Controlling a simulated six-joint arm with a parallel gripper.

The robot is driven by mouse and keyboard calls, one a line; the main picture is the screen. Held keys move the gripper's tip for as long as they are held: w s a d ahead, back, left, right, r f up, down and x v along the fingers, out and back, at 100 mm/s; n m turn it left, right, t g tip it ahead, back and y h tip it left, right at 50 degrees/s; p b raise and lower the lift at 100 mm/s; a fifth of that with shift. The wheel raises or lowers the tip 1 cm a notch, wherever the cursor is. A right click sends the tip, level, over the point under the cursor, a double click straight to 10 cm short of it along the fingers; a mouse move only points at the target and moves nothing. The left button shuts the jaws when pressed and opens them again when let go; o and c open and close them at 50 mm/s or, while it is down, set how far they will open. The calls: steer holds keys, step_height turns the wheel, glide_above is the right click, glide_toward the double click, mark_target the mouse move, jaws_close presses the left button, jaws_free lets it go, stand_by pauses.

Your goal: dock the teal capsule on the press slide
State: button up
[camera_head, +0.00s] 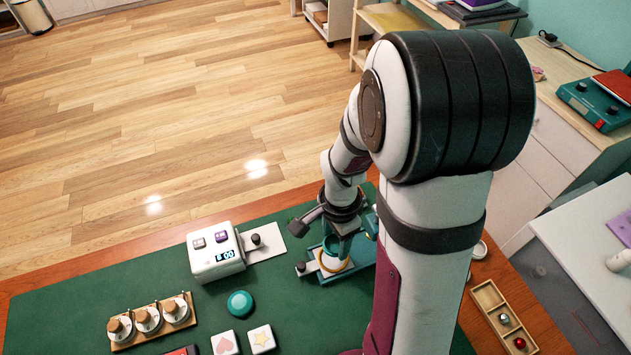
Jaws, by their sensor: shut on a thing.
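My gripper (343,224) points down at the teal press (352,262), on the right part of the green mat. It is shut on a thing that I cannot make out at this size. A teal part shows around the fingertips, and I cannot tell whether it is the capsule or the press frame. The press has a flat base with a dark knob (301,267) at its left end. A yellowish ring (331,263) curves around a pale part low in the press. My arm hides the press's right side. A teal dome (240,303) sits apart on the mat, left of the press.
A white box with a display (215,252) and a side plate with a black knob stands left of the press. A wooden tray (502,322) is at right. The mat's left is clear.

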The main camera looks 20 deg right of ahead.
mark_target(335, 247)
steer(key=shift+f, duration=2.15)
steer(key=shift+f, duration=0.55)
steer(key=o, duration=1)
steer(key=shift+o, duration=0.2)
steer(key=shift+r, duration=5.55)
steer(key=s+a+r+n+y, duration=0.1)
steer(key=s+a+r+n, duration=0.3)
steer(key=s, duration=0.3)
steer(key=s+a+r+n, duration=0.4)
steer(key=s+a+n, duration=0.2)
steer(key=s, duration=0.1)
steer(key=shift+s+r+n+y, duration=0.15)
steer(key=shift+r+n+y, duration=0.1)
steer(key=shift+n+y, duration=0.15)
